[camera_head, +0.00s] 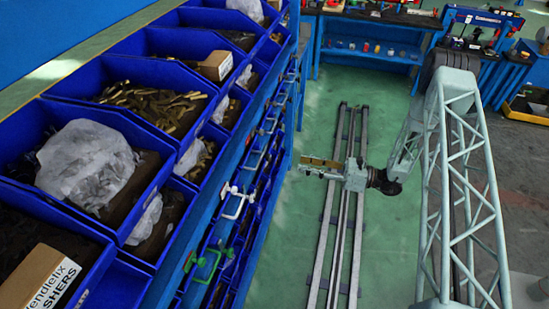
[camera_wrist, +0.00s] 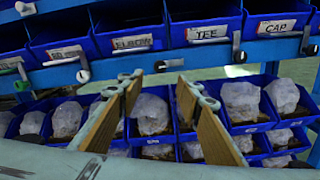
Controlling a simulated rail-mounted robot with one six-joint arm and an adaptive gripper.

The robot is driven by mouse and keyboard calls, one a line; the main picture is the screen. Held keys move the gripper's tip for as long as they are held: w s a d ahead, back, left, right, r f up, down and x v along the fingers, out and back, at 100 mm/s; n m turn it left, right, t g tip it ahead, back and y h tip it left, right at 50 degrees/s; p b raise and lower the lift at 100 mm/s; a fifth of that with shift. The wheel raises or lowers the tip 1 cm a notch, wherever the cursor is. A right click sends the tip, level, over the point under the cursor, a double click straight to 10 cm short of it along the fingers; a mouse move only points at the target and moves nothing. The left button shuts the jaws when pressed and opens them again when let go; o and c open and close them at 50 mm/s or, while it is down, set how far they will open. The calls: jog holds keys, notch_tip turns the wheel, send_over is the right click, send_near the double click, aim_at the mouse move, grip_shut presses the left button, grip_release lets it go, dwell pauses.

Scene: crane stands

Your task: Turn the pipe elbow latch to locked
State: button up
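In the wrist view, a label that seems to read "ELBOW" (camera_wrist: 132,43) is on a blue bin front. Another pale latch (camera_wrist: 83,70) hangs down to the left of the label. I cannot tell for certain which belongs to the pipe elbow bin. My gripper (camera_wrist: 158,80) is open and empty, its tan-padded fingers apart just below the level handle in the picture, with no visible contact. In the head view my gripper (camera_head: 322,165) is over the aisle, right of the rack.
More latches line the rack, including a white one (camera_head: 237,200) and a green one (camera_head: 205,262). Blue bins (camera_head: 150,95) hold bagged and loose parts. Floor rails (camera_head: 340,240) run along the green aisle. A blue workbench (camera_head: 370,50) stands at the far end.

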jog(key=shift+a, duration=0.2)
dwell(0.3)
jog(key=x, duration=1.3)
jog(key=shift+w+a+p, duration=0.15)
jog(key=shift+w+p, duration=0.05)
jog(key=shift+p, duration=0.2)
jog(key=c, duration=0.8)
